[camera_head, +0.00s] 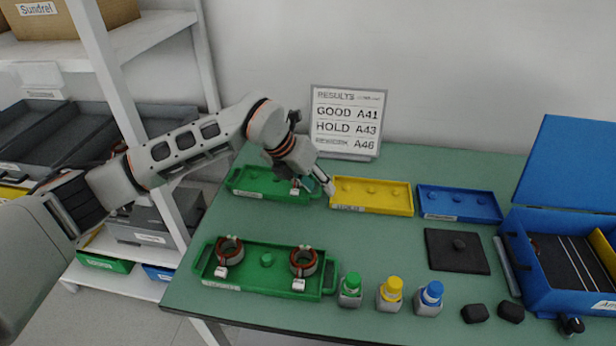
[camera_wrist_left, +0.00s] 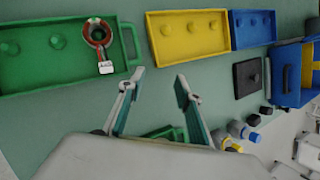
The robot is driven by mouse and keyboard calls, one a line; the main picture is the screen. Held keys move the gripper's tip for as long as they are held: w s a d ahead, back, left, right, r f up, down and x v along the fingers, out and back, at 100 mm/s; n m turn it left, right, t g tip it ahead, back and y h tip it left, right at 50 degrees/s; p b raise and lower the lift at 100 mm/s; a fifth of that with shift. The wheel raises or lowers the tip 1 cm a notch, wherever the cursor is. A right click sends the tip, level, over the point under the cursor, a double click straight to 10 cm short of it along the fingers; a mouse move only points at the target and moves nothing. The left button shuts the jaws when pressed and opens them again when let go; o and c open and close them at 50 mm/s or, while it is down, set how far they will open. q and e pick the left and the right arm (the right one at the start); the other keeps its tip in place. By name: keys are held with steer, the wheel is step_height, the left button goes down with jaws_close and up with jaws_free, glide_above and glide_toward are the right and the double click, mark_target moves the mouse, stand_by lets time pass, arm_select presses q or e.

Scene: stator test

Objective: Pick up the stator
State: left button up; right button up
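Three stators show, each a dark ring with red-brown windings and a white tag. Two, the left stator (camera_head: 229,251) and the right stator (camera_head: 304,262), sit in the front green tray (camera_head: 232,284). A third stator (camera_head: 296,189) is at the right end of the back green tray (camera_head: 247,192), partly hidden by my left arm. This stator shows whole in the left wrist view (camera_wrist_left: 97,42), at upper left. My left gripper (camera_head: 327,186) is open and empty, between the back green tray and the yellow tray. Its spread fingers also show in the wrist view (camera_wrist_left: 158,80). My right gripper is not in view.
The yellow tray (camera_head: 371,209) and blue tray (camera_head: 459,217) stand at the back. A results sign (camera_head: 346,122) is behind them. Green, yellow and blue-capped bottles (camera_head: 391,294) stand at the front. An open blue case (camera_head: 541,290) is at right. Shelving (camera_head: 150,28) is left.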

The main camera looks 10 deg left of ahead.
mark_target(295, 182)
arm_select(q)
steer(key=w+a+y, duration=0.1)
steer(key=a, duration=0.1)
steer(key=w+a+r+n+y, duration=0.1)
steer(key=w+a, duration=0.1)
steer(key=a, duration=0.1)
steer(key=w+a+y, duration=0.1)
steer(key=a, duration=0.1)
steer(key=shift+w+a+r+n+t, duration=0.2)
steer(key=shift+w+a+n+t, duration=0.1)
steer(key=shift+n+t, duration=0.1)
steer(key=shift+y, duration=0.3)
steer(key=x, duration=0.6)
steer(key=shift+s+a+f, duration=0.15)
steer(key=shift+a+f, duration=0.05)
steer(key=shift+f, duration=0.1)
steer(key=shift+w+f, duration=0.25)
steer(key=shift+f, duration=0.3)
jaws_close()
